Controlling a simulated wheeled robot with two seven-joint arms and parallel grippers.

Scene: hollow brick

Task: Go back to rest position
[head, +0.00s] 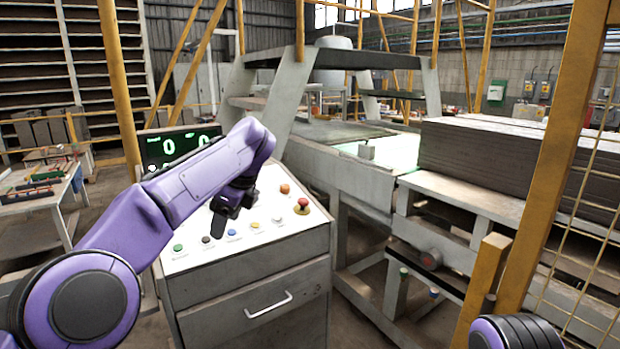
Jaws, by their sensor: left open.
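My left arm comes in from the lower left and reaches over a control panel (275,228) with a slanted white top. My left gripper (218,232) points down at its end, above the left part of the panel. It is dark and small in view, open, and I see nothing held in it. A part of my right arm shows at the bottom right edge, but its gripper is out of the picture.
The panel carries a red emergency button (303,204) and several coloured buttons. A screen (178,147) with green digits stands behind. Yellow posts (548,160) and a conveyor (345,172) stand to the right. A stack of boards (480,155) lies beyond. A tool table (38,190) is at left.

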